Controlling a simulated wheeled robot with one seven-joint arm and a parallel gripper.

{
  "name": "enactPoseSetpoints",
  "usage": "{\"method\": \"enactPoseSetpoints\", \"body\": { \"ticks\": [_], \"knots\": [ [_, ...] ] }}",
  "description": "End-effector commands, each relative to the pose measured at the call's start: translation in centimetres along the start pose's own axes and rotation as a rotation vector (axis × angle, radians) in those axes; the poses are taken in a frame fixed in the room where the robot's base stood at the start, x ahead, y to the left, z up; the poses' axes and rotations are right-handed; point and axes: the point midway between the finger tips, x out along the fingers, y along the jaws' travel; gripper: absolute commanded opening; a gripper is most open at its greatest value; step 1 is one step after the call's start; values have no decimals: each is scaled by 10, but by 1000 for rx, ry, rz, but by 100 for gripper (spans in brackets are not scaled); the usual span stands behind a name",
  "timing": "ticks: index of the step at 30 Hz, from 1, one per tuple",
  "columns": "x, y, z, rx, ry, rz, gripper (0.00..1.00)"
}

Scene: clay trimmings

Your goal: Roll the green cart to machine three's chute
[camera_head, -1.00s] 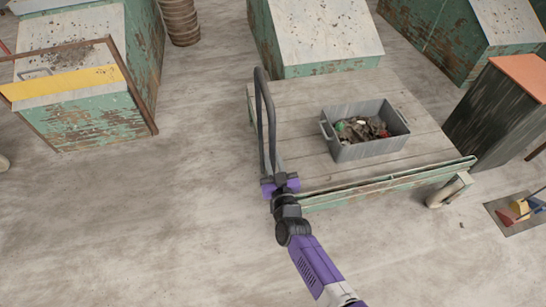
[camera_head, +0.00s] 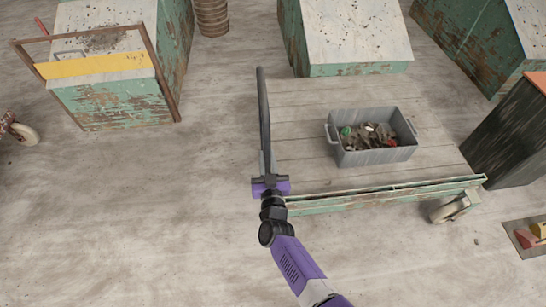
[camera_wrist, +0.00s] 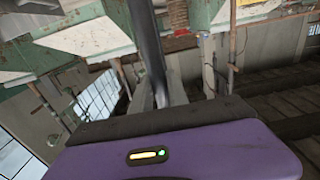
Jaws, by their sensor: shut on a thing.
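The green cart (camera_head: 292,164) is a flat wooden-decked trolley with worn green side rails, at the centre right of the head view. Its dark upright handle (camera_head: 264,115) rises at the deck's left end. My gripper (camera_head: 269,182) is shut on the lower part of the handle, near the deck's front left corner. Which machine is number three cannot be told; no number is readable.
A grey bin of scraps (camera_head: 372,158) sits on the deck. Green machines stand at the back left (camera_head: 110,105), back middle (camera_head: 355,70) and back right (camera_head: 460,50). A dark cabinet (camera_head: 512,140) stands close to the cart's right end.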

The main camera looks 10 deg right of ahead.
Motion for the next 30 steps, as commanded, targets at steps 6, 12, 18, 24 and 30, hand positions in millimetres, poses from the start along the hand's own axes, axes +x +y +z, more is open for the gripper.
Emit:
{"method": "enactPoseSetpoints", "body": {
  "ticks": [6,12,18,24,30],
  "knots": [
    [0,-1,0,-1,0,-1,0],
    [1,-10,0,0,2,-1,0],
    [0,-32,0,-1,0,-8,0],
    [0,-51,0,-1,1,-10,0],
    [0,-66,0,0,1,-4,0]
  ]
}}
